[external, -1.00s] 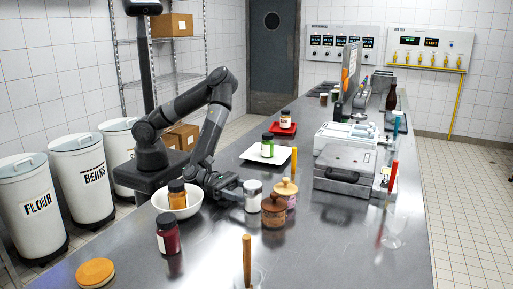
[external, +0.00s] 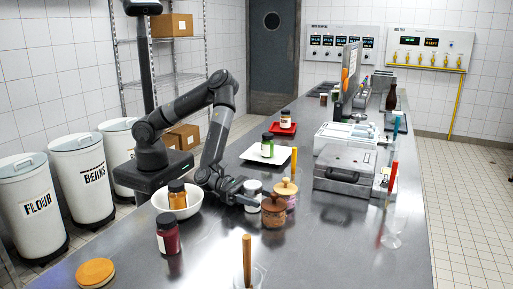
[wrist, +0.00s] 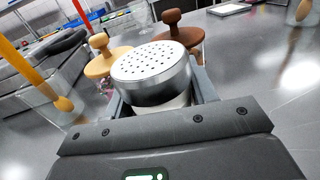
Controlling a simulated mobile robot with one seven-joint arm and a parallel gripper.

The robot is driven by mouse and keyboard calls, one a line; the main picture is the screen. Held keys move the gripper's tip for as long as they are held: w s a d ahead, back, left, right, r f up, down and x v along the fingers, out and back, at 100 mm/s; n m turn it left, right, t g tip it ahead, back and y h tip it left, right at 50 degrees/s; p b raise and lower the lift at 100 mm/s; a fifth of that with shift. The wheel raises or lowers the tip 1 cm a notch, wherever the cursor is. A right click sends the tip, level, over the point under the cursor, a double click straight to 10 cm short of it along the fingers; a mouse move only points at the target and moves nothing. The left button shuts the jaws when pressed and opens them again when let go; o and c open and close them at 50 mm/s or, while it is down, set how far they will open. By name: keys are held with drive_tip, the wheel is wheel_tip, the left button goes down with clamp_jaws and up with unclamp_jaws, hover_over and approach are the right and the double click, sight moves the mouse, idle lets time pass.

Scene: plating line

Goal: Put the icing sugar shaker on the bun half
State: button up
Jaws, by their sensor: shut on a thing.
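The icing sugar shaker (external: 252,187) is a small white jar with a silver lid, upright on the steel counter. In the wrist view its perforated metal lid (wrist: 150,66) fills the space between the fingers. My gripper (external: 253,198) is shut on the shaker's body, with a finger on either side; in the external view the fingers hide much of the jar. The bun half (external: 95,271) looks like a flat golden-brown disc on the counter at the near left, well apart from the shaker.
Two wooden-lidded pots, brown (external: 274,211) and tan (external: 286,190), stand close beside the shaker. A white bowl (external: 167,205) holding an orange jar and a dark red jar (external: 168,235) stand between shaker and bun half. A glass with a wooden stick (external: 247,262) stands in front.

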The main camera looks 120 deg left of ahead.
drive_tip(key=shift+c, duration=0.7)
drive_tip(key=shift+r, duration=0.15)
